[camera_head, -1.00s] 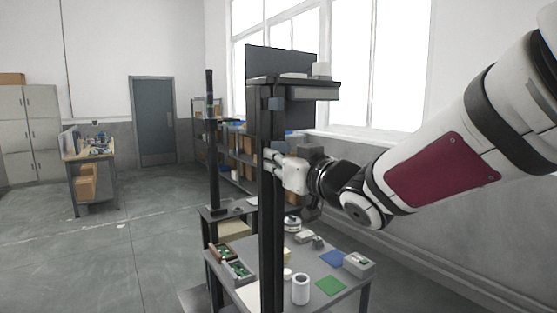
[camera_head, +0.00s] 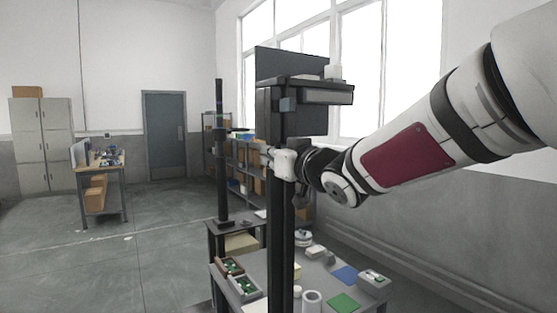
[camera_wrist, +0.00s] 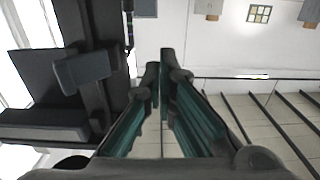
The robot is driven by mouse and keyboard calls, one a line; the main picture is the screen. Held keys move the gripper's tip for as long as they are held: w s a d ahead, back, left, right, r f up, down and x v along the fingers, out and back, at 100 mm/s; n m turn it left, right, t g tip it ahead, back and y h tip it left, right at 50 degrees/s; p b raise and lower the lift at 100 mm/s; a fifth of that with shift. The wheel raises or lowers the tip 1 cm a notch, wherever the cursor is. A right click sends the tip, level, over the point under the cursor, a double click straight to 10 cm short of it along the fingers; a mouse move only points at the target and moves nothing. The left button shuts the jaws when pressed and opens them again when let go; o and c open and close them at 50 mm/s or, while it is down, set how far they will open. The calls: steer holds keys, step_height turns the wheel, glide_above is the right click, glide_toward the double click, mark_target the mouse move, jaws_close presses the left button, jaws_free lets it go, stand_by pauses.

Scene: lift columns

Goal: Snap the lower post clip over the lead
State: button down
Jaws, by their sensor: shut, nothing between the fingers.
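A dark upright post (camera_head: 280,225) stands at the bench, with a small blue-grey block (camera_head: 288,104) on it below the top shelf. The block also shows in the wrist view (camera_wrist: 82,70), left of my fingers and apart from them. My gripper (camera_head: 268,153) is at the post at mid height, below the block; I cannot tell whether it touches the post. In the wrist view my gripper's dark and teal fingers (camera_wrist: 158,68) are closed together with nothing between them. I cannot make out the lower clip or the lead.
A shelf (camera_head: 325,96) and dark panel (camera_head: 290,62) top the post. A bench with a white cup (camera_head: 312,301), green mat (camera_head: 343,302) and grey box (camera_head: 373,282) stands below. A second thin post (camera_head: 221,160) rises behind. Open floor (camera_head: 100,260) lies left.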

stand_by(0.3)
steer(key=shift+p+v, duration=1.4)
steer(key=shift+v, duration=0.9)
steer(key=w+d+p, duration=0.2)
steer(key=w+d, duration=0.2)
steer(key=d, duration=0.3)
steer(key=shift+w, duration=0.4)
steer(key=shift+w+a, duration=0.1)
steer(key=shift+w+a, duration=0.4)
steer(key=shift+w, duration=0.2)
